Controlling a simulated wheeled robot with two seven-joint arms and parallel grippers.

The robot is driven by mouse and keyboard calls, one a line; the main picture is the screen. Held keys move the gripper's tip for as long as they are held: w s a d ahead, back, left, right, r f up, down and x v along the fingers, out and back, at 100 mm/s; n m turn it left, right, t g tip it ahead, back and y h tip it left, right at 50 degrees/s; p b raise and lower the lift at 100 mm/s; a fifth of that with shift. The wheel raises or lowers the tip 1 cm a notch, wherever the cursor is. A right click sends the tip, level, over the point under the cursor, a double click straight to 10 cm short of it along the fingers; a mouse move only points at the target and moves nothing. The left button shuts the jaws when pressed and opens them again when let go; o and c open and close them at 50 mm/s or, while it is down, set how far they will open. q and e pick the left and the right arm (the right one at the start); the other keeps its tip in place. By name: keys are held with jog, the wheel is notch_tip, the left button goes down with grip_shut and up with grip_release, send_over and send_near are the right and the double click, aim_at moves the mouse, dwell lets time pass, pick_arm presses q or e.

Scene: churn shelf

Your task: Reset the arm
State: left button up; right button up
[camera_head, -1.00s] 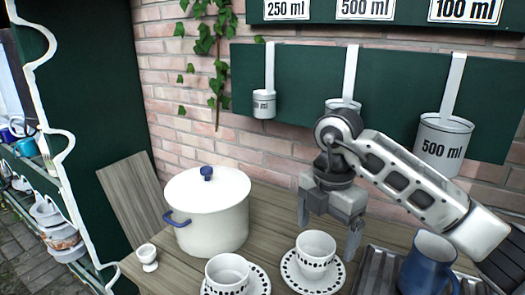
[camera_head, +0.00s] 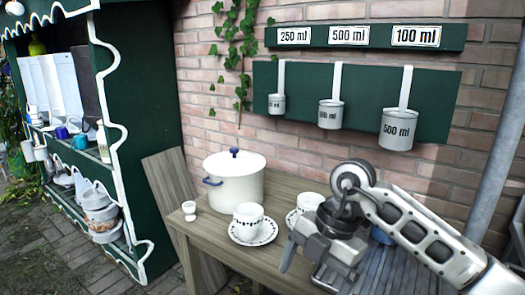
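My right gripper (camera_head: 308,270) comes in from the right on its grey and white arm. It hangs above the front right part of the wooden table (camera_head: 198,231), its fingers apart with nothing visible between them. It partly covers the right cup (camera_head: 309,202) on its saucer and nearly all of the blue jug (camera_head: 382,236). My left gripper is not in view.
A white lidded pot (camera_head: 236,186), an egg cup (camera_head: 189,210) and a patterned cup (camera_head: 248,217) on a saucer stand on the table. Measuring cups hang from the green board (camera_head: 355,86). A green shelf unit (camera_head: 150,150) with crockery stands left. A grey pipe (camera_head: 497,135) rises at right.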

jog(key=s+a+r+n+g+y, duration=0.1)
jog(key=s+a+r+y, duration=0.2)
jog(key=s+a+y, duration=0.35)
jog(key=s+a+r+g+y, duration=0.1)
jog(key=s+a+r+y, duration=0.15)
jog(key=a+y, duration=0.6)
jog(key=w+d+f+m+t+h, duration=0.2)
jog(key=d+f+m+t+h, duration=0.2)
jog(key=d+m+t, duration=0.5)
jog(key=w+d+f+m+t+h, duration=0.3)
jog(key=d+f+m+t+h, duration=0.2)
jog(key=m+t, duration=0.75)
jog(key=s+d+f+m+g+h, duration=0.2)
jog(key=s+d+f+g+h, duration=0.1)
jog(key=s+f, duration=0.3)
jog(key=s+d+f+m+g+h, duration=0.2)
jog(key=s+f, duration=0.4)
jog(key=f, duration=0.5)
jog(key=d+g, duration=0.1)
jog(key=g, duration=0.1)
jog(key=shift+d+g+h, duration=0.25)
jog(key=shift+g+h, duration=0.1)
jog(key=shift+h, duration=0.05)
